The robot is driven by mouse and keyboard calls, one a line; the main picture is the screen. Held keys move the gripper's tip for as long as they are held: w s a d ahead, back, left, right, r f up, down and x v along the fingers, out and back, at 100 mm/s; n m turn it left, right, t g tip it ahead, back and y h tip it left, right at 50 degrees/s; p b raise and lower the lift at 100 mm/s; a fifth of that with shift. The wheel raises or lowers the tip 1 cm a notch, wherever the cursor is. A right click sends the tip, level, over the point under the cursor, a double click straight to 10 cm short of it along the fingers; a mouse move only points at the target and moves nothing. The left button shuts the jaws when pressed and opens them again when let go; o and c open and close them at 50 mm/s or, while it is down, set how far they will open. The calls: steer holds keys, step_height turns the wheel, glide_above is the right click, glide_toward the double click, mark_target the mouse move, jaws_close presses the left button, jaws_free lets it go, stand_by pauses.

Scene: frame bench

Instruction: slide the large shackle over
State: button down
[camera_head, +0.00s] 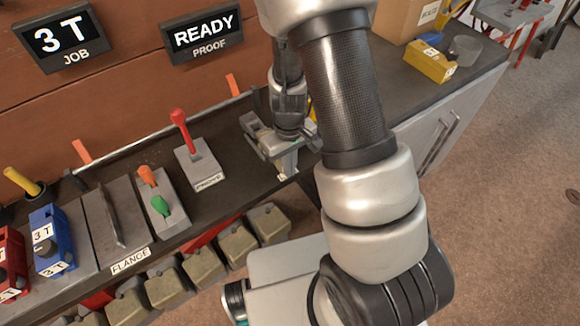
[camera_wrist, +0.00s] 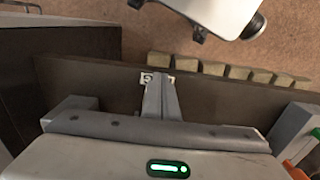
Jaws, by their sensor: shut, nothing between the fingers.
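My gripper (camera_head: 287,170) is shut and empty, low over the front edge of the bench, right of the lever marked PROVE. In the wrist view my gripper (camera_wrist: 160,92) shows its fingers together, beside a small white label (camera_wrist: 157,76) partly covered by them. I cannot make out the large shackle in either view. My arm hides part of the bench behind and right of the gripper.
On the bench (camera_head: 226,190) stand a red-handled lever (camera_head: 181,130), orange and green knobs (camera_head: 155,190), an upright plate by the FLANGE label (camera_head: 130,262), a blue 3 T block (camera_head: 50,240) and a red block (camera_head: 10,265). A yellow block (camera_head: 430,62) sits far right. Several weights (camera_head: 200,272) hang below.

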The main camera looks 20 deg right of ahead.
steer(key=w, duration=0.2)
steer(key=w+a, duration=0.1)
steer(key=w, duration=0.1)
steer(key=w+a, duration=0.1)
steer(key=w, duration=0.1)
steer(key=shift+w, duration=0.3)
